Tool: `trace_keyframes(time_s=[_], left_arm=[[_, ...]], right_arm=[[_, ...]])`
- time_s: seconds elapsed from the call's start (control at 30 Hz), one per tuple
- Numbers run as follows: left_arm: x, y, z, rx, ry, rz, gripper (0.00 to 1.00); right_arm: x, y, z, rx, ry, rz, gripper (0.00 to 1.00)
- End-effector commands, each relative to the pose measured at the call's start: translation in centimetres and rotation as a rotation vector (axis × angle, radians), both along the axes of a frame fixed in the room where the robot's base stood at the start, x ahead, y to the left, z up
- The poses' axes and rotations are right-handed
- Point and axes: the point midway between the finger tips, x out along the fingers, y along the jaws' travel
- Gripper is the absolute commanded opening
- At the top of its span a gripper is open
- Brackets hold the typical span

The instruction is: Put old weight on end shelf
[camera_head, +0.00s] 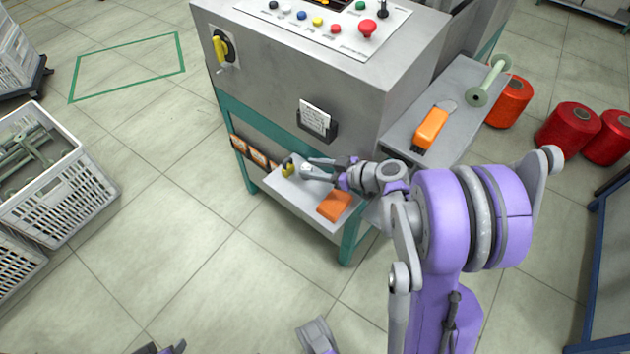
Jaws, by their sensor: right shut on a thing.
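My right gripper (305,169) reaches left over the low front shelf (311,212) of the machine. It is shut on a small yellow and dark piece (288,168) at the shelf's left end. The piece is too small to tell surely whether it is the old weight, or whether it touches the shelf. An orange block (335,205) lies on the same shelf, below my wrist. A grey shelf (465,90) at the machine's right end holds an orange-handled tool and a pale green spool. My left gripper does not show; only bits of purple and grey arm show at the bottom edge.
The grey machine (290,75) with its button panel stands behind the front shelf. Red thread cones (568,128) stand on the floor at right. White crates (75,195) with spools are at left. A blue frame (602,260) is at far right. The tiled floor between is clear.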

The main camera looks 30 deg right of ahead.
Motion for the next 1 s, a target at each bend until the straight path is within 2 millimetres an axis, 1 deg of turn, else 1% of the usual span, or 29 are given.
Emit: trace_keyframes(time_s=[0.03,0.1,0.13,0.2,0.37,0.47,0.6,0.67,0.93,0.97,1.0], left_arm=[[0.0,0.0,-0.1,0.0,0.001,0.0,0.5],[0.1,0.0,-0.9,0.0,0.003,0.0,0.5],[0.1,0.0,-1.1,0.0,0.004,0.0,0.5],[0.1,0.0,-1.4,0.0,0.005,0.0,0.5],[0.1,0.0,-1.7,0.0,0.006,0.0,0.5],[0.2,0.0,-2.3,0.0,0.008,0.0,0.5],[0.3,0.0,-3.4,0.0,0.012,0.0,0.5],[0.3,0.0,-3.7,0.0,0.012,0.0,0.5],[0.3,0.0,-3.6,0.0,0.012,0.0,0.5],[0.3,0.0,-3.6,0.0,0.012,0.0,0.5],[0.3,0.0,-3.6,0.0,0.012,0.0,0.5]], right_arm=[[0.4,-1.0,-0.1,0.0,0.0,-0.003,0.0],[0.3,-0.6,-1.7,0.0,0.001,0.001,0.0],[0.3,-0.6,-2.1,0.0,0.001,0.001,0.0],[0.3,-0.6,-2.8,0.0,0.0,0.0,0.0],[0.2,-0.5,-3.6,0.0,0.0,0.0,0.0],[0.3,-0.5,-4.8,0.0,0.0,0.0,0.0],[0.3,-0.6,-7.0,0.0,0.001,0.0,0.0],[0.4,-0.9,-7.2,0.0,0.0,-0.001,0.0],[0.4,-0.9,-7.1,-0.001,0.0,0.0,0.0],[0.4,-0.9,-7.2,-0.001,0.0,0.0,0.44],[0.4,-0.9,-7.1,-0.001,0.0,0.0,0.51]])
